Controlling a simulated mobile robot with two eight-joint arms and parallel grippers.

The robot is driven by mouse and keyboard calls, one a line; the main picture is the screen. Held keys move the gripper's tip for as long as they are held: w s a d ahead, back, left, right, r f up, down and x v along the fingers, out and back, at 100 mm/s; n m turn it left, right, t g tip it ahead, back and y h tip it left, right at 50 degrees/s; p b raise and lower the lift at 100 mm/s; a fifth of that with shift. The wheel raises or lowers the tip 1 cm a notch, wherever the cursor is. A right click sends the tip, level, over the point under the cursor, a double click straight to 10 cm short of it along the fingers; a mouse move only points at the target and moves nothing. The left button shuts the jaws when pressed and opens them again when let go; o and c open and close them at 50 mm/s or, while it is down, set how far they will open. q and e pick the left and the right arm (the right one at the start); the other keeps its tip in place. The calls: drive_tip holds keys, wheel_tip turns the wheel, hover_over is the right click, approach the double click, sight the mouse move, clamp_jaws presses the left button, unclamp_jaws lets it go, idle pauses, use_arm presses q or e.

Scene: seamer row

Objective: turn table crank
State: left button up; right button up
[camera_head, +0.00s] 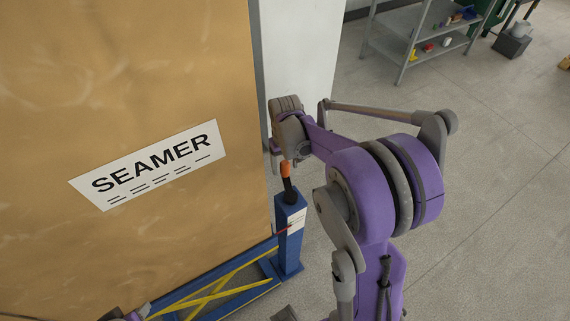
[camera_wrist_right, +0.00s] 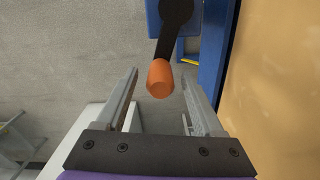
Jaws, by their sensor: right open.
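The table crank has an orange grip (camera_head: 285,168) on a black arm (camera_head: 289,189), on top of a blue post (camera_head: 289,235). In the right wrist view the orange grip (camera_wrist_right: 160,78) shows between the two fingertips, with its black arm (camera_wrist_right: 169,38) behind. My right gripper (camera_head: 274,160) is open beside the grip; it also shows in the wrist view (camera_wrist_right: 159,77). I see no finger closed on the grip, and cannot tell how deep it sits between the fingers. A grey and purple part at the head view's bottom left may be my left gripper, mostly cut off.
A tan panel with a SEAMER sign (camera_head: 150,165) stands left of the crank. A blue frame with yellow crossed bars (camera_head: 215,290) runs low along it. A grey shelf (camera_head: 425,35) with small items stands at the back.

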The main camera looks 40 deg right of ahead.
clamp_jaws()
idle(0.3)
idle(1.1)
